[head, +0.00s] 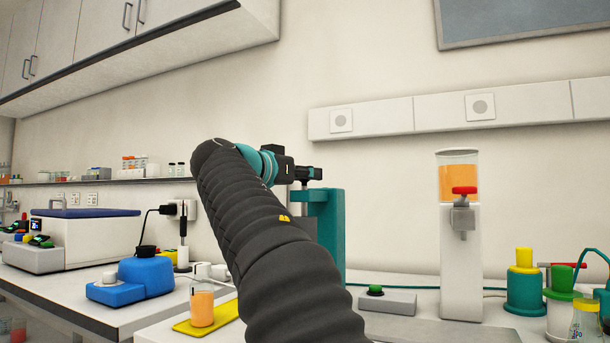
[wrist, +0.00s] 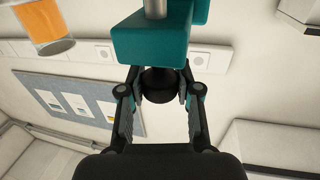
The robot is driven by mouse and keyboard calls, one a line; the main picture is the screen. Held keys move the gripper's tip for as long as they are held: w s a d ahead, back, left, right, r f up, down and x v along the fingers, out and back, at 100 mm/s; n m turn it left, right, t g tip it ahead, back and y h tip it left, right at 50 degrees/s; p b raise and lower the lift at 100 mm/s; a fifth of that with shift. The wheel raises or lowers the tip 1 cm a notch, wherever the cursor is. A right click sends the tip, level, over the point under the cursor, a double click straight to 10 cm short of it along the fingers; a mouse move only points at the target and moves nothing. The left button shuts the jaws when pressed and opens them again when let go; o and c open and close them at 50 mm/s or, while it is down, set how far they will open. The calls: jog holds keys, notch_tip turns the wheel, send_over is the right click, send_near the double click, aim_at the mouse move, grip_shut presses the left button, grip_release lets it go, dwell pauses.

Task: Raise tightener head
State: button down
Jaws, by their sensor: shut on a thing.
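The teal tightener (head: 333,225) stands behind my arm in the head view, and much of it is hidden. In the wrist view its head is a teal block (wrist: 150,45) with a metal rod (wrist: 155,8) at one side and a round black part (wrist: 158,85) at the other. My gripper (wrist: 161,92) has its two fingers on either side of the black part and is shut on it. In the head view my gripper (head: 308,173) is at the height of the tightener's top, its fingertips small and partly hidden.
A juice dispenser (head: 460,250) with a red tap stands to the right. A bottle of orange juice (head: 202,305) stands on a yellow tray (head: 222,317) left of my arm. A grey box with a green button (head: 388,302) lies in front. Teal and yellow containers (head: 524,285) stand at right.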

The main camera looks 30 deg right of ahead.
jog(key=shift+r+p, duration=1.25)
jog(key=shift+r, duration=0.55)
jog(key=c, duration=0.8)
grip_release()
jog(key=shift+o, duration=0.2)
jog(key=shift+f, duration=0.1)
jog(key=shift+s+a, duration=0.2)
jog(key=shift+a, duration=0.35)
jog(key=v, duration=1.1)
jog(key=shift+d, duration=0.1)
